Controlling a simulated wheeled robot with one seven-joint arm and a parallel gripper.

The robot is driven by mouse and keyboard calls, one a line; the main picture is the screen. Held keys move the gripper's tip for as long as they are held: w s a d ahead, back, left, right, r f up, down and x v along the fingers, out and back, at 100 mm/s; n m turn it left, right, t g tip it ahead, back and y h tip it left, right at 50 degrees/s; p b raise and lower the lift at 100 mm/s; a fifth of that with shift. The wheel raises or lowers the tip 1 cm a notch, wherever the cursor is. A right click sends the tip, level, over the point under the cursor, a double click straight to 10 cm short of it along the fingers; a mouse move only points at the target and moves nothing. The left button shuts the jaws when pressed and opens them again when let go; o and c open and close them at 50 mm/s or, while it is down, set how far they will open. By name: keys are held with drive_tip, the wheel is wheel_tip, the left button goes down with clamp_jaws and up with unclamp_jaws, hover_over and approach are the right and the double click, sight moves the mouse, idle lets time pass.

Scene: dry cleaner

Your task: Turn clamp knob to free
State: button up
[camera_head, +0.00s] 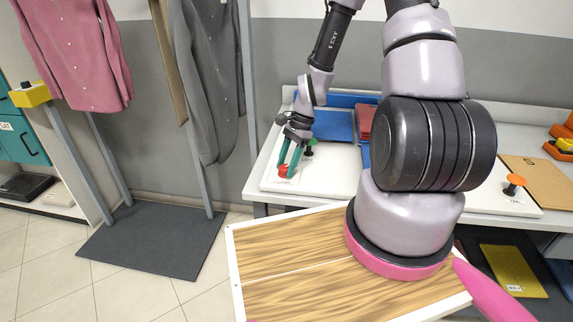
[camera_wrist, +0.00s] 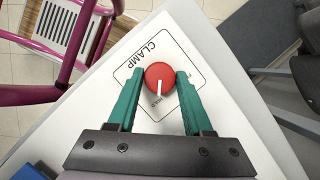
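The red clamp knob (camera_wrist: 159,76) is round with a white pointer line. It sits on a white plate printed CLAMP (camera_wrist: 147,54). The pointer aims down in the wrist view, near a small label that seems to read HOLD (camera_wrist: 152,101). Another mark is mostly hidden by the right finger. My gripper (camera_wrist: 160,74) has teal fingers on either side of the knob, with a small visible gap at each side. In the head view my gripper (camera_head: 289,168) reaches down at the red knob (camera_head: 284,171) on the left end of the counter.
Blue panels (camera_head: 335,125) and a red item (camera_head: 365,120) lie farther back. An orange knob (camera_head: 514,182) is at the right. Hanging shirts (camera_head: 212,80) are at the left.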

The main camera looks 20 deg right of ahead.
clamp_jaws()
drive_tip(key=shift+n, duration=0.4)
drive_tip(key=n+g+h, duration=0.1)
drive_tip(key=n, duration=0.2)
drive_tip(key=shift+w+a+n, duration=0.1)
drive_tip(key=shift+w+n, duration=0.05)
drive_tip(key=shift+n, duration=0.25)
drive_tip(key=n+g+h, duration=0.1)
drive_tip(key=n, duration=0.3)
drive_tip(key=shift+a+n, duration=0.1)
drive_tip(key=shift+n, duration=0.2)
drive_tip(key=n+h, duration=0.2)
drive_tip(key=n, duration=0.2)
drive_tip(key=shift+a+g, duration=0.1)
drive_tip(key=shift+g, duration=0.3)
drive_tip(key=n, duration=0.2)
drive_tip(key=n+h, duration=0.1)
drive_tip(key=n, duration=0.1)
drive_tip(key=shift+n+h, duration=0.3)
drive_tip(key=shift+a, duration=0.1)
drive_tip(key=o, duration=1.2)
unclamp_jaws()
drive_tip(key=shift+o, duration=0.2)
